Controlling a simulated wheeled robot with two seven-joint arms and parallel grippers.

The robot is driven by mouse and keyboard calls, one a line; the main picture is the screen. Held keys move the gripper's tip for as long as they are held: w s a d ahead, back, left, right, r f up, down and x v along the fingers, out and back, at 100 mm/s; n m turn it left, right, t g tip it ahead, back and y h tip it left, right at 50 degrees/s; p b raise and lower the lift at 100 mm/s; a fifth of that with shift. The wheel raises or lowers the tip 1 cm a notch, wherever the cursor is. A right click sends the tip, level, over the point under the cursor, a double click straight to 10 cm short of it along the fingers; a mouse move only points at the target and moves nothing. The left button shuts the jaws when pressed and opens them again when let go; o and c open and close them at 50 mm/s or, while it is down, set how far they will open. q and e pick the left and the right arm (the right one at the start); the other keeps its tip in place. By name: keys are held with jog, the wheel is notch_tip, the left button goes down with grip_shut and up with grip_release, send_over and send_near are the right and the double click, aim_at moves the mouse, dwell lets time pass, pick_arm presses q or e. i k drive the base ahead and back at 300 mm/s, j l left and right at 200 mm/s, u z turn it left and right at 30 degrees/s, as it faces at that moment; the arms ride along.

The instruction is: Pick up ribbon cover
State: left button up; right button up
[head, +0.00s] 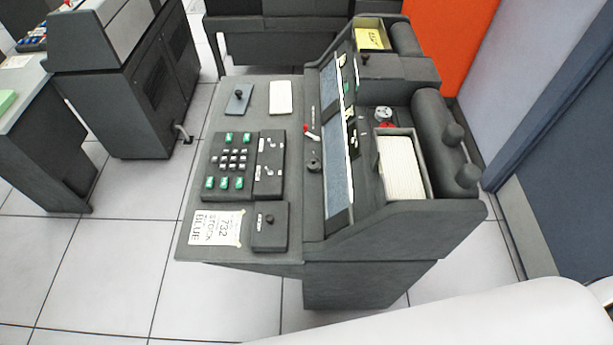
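A dark grey keypunch machine (330,262) stands in the middle of the head view. No part is marked plainly as the ribbon cover. Two knobbed dark pieces are on its desk: a thin blue-grey plate (238,103) with a black knob at the far left, and a thicker block (268,237) with a small label and a knob at the near edge. I cannot tell which is the ribbon cover, or whether either is loose. Neither of my grippers is in view.
A keypad (231,157) with green keys, a white card stack (281,98) and a "732 STOCK BLUE" note (215,228) lie on the desk. A card hopper (402,166) is on the raised right part. Another grey machine (125,90) stands left. Open tiled floor (110,270) lies front left.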

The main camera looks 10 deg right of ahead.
aim_at(271, 222)
jog(key=k+l+u, duration=0.1)
jog(key=l, duration=0.3)
jog(key=k+l, duration=0.25)
jog(key=k+l+u, duration=0.15)
jog(key=l, duration=0.35)
